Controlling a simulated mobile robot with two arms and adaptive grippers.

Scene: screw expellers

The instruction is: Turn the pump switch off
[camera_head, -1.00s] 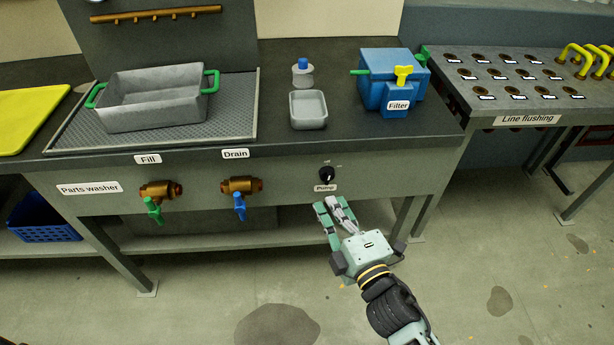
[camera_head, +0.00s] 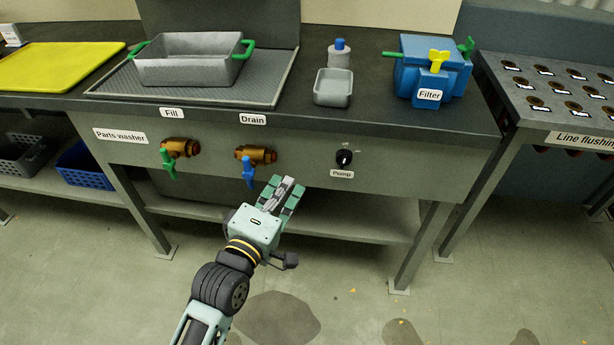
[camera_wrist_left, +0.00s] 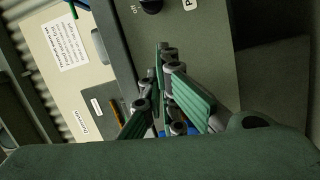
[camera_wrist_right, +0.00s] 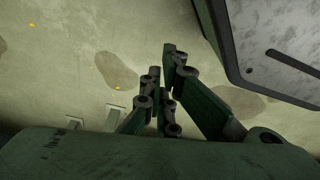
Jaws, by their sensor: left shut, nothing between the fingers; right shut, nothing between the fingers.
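In the left wrist view the knob (camera_wrist_left: 151,6) is cut off at the top edge, beside a small label. My left gripper (camera_head: 288,182) is shut and empty, below and left of the knob and apart from it. Its fingers also show shut in the left wrist view (camera_wrist_left: 165,55). My right gripper is outside the head view; its own wrist view shows its fingers (camera_wrist_right: 168,60) shut over the floor.
The green Fill valve (camera_head: 168,162) and blue Drain valve (camera_head: 248,172) stick out of the panel left of the switch. The counter (camera_head: 390,125) overhangs above, with a blue filter (camera_head: 425,70) on it. A lower shelf (camera_head: 340,217) runs beneath. The panel right of the knob is clear.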

